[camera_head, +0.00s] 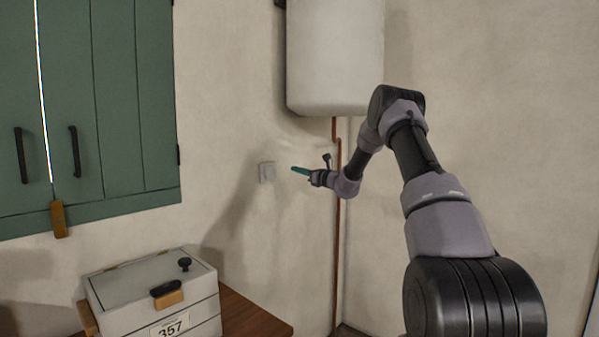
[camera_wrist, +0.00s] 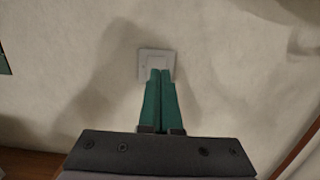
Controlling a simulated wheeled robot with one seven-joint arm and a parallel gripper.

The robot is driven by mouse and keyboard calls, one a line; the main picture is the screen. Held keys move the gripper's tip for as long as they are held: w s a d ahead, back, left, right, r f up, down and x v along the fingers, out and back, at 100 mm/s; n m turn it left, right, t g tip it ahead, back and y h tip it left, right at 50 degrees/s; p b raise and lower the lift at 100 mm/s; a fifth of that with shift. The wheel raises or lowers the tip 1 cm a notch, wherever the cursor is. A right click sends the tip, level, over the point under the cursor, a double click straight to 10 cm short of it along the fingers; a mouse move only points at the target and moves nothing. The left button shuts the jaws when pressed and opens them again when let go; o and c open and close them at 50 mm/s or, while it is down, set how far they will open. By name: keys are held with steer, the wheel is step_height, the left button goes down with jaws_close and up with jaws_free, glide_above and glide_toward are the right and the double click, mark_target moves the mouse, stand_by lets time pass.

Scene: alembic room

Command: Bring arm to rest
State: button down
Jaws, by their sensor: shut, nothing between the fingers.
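My arm reaches out from the lower right in the head view, bent at the elbow. My gripper (camera_head: 293,169) points left towards a light switch (camera_head: 266,172) on the wall. In the wrist view, my gripper's two green fingers (camera_wrist: 160,73) are shut together with nothing between them. Their tips overlap the lower part of the light switch (camera_wrist: 147,57) in that view. In the head view a small gap shows between the fingertips and the switch. I cannot tell the exact distance.
A white tank (camera_head: 335,55) hangs above my forearm, with a copper pipe (camera_head: 337,250) below. A white box (camera_head: 155,285) stands on a wooden table (camera_head: 245,318).

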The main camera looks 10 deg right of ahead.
steer(key=shift+s+d, duration=0.2)
steer(key=shift+s, duration=0.1)
steer(key=s+a+r+n+g+y, duration=0.2)
steer(key=s+a+r+n+g, duration=0.3)
steer(key=s+a+r+n, duration=0.5)
steer(key=s+a+r+n+g+h, duration=0.1)
steer(key=s+n+g, duration=0.1)
steer(key=s, duration=0.7)
steer(key=s+a+r+n+g+h, duration=0.2)
steer(key=s+n, duration=0.1)
steer(key=s, duration=0.6)
steer(key=s+d+f+n+h, duration=0.1)
steer(key=s+d+n+h, duration=0.1)
steer(key=s, duration=0.7)
steer(key=s+d+f+n+h, duration=0.1)
steer(key=s+d+n+h, duration=0.2)
steer(key=s, duration=0.7)
steer(key=s+d+f+n+h, duration=0.1)
steer(key=s+d+n+h, duration=0.2)
steer(key=s, duration=0.7)
steer(key=d+n, duration=0.1)
steer(key=d, duration=0.1)
steer(key=shift+d+f+n+t, duration=0.25)
steer(key=shift+d+n+t, duration=0.05)
